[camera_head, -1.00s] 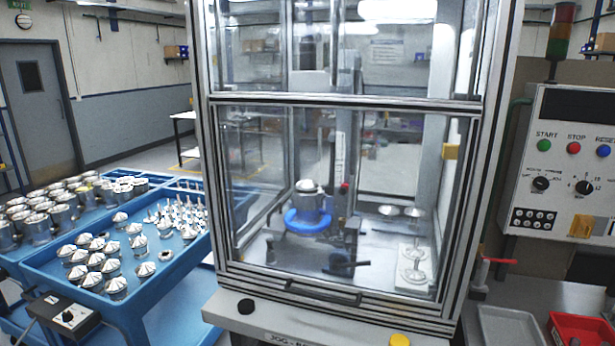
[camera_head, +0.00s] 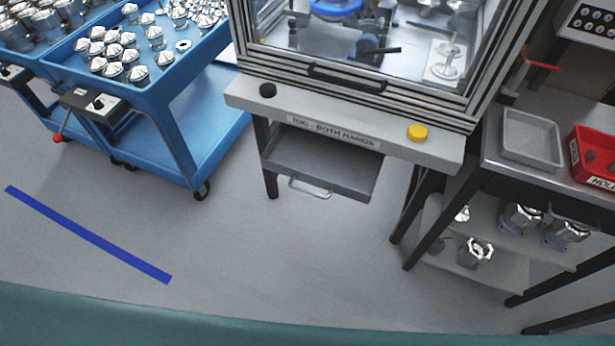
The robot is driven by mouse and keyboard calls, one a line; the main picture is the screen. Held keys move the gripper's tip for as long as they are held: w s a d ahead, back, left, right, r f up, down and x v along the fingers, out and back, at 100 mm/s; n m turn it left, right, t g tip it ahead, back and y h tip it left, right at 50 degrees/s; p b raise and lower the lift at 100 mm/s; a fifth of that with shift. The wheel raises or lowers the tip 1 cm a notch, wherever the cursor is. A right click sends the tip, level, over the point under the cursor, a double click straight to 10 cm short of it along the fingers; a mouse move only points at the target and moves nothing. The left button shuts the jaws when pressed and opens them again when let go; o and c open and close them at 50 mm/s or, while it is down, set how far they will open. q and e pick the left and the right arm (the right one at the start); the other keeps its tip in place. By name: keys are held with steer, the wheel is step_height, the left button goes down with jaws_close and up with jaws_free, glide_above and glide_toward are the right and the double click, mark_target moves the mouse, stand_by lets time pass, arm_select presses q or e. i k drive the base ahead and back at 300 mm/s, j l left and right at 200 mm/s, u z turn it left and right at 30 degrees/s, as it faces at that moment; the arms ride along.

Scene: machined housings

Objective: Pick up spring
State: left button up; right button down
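I cannot make out a spring for certain in the head view. Several metal housings and cone-topped parts (camera_head: 114,50) stand in the blue tray cart (camera_head: 152,97) at the upper left. The framed machine with a clear front (camera_head: 350,82) stands at the top centre, with a blue ring (camera_head: 335,8) inside it. Neither of my grippers is in view.
A grey tray (camera_head: 531,137) and a red bin (camera_head: 597,158) sit on the right bench, with metal housings (camera_head: 474,253) on shelves below. An open drawer (camera_head: 320,165) hangs under the machine's ledge. The floor in front is clear, with a blue stripe (camera_head: 90,235).

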mark_target(586, 156)
steer(key=z, duration=1.55)
